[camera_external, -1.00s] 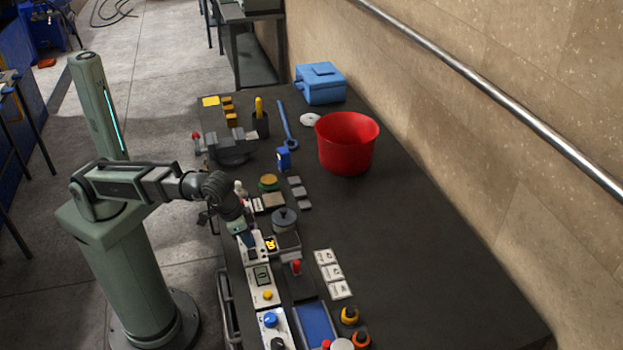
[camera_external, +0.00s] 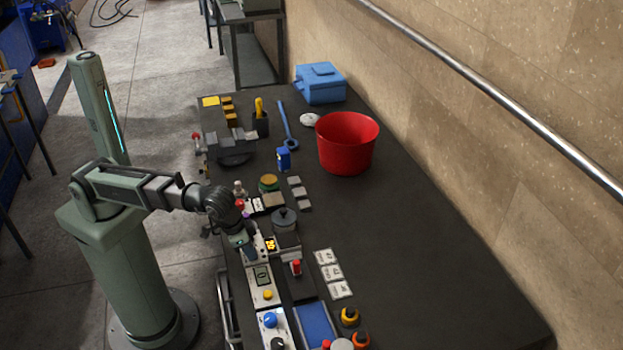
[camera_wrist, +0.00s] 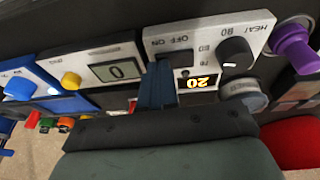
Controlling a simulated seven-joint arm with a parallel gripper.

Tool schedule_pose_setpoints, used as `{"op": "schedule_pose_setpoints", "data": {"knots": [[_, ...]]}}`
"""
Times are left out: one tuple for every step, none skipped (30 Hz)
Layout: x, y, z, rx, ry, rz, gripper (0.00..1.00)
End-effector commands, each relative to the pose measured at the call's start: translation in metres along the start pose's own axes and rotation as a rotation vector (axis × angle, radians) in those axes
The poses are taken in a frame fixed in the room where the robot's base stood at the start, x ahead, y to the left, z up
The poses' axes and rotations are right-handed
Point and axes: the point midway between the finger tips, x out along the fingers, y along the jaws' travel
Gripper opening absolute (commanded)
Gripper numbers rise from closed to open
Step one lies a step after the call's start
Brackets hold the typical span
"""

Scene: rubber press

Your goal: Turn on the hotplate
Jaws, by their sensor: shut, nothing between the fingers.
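The hotplate's white control panel (camera_wrist: 210,48) fills the upper middle of the wrist view, lettered OFF, ON and HEAT, upside down. It has a dark knob (camera_wrist: 236,55), and its lit display (camera_wrist: 203,82) reads 20. The hotplate display (camera_external: 271,244) also glows in the external view, beside a grey pot (camera_external: 284,220). My gripper (camera_wrist: 160,68) has its blue fingers shut and empty, with the tips over the OFF/ON end of the panel. The fingers partly hide the switch area, so I cannot tell whether they touch it or how the switch stands.
A neighbouring panel has a yellow button (camera_wrist: 71,80) and a screen (camera_wrist: 117,70) showing 0; a blue knob (camera_wrist: 20,88) lies beyond it. A purple knob (camera_wrist: 293,45) is on the other side. A red bucket (camera_external: 347,145) stands farther back. The table's right side is clear.

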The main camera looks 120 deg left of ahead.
Motion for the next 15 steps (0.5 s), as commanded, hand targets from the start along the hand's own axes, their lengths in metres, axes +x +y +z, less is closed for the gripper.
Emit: {"op": "schedule_pose_setpoints", "data": {"knots": [[0.0016, 0.0012, 0.0004, 0.000, 0.000, 0.000, 0.00], [0.0012, 0.0009, 0.0003, 0.000, 0.000, 0.000, 0.00], [0.0011, 0.0009, 0.0003, 0.000, 0.000, 0.000, 0.00], [0.0010, 0.0009, 0.0003, 0.000, 0.000, 0.000, 0.00], [0.0010, 0.0009, 0.0003, 0.000, 0.000, 0.000, 0.00], [0.0010, 0.0009, 0.0003, 0.000, 0.000, 0.000, 0.00], [0.0010, 0.0008, 0.0003, 0.000, 0.000, 0.000, 0.00], [0.0009, 0.0006, 0.0004, 0.000, 0.000, 0.000, 0.00], [0.0008, 0.0002, 0.0004, 0.000, 0.000, 0.000, 0.00], [0.0007, -0.0003, 0.0004, 0.000, 0.000, 0.000, 0.00], [0.0005, -0.0008, 0.0003, 0.000, 0.000, 0.001, 0.00], [0.0002, -0.0019, 0.0004, 0.000, 0.000, 0.000, 0.00], [0.0000, -0.0027, 0.0003, 0.000, 0.000, 0.001, 0.00], [-0.0003, -0.0037, 0.0003, 0.000, 0.000, 0.001, 0.00], [-0.0008, -0.0051, 0.0002, 0.000, 0.000, 0.001, 0.00]]}}
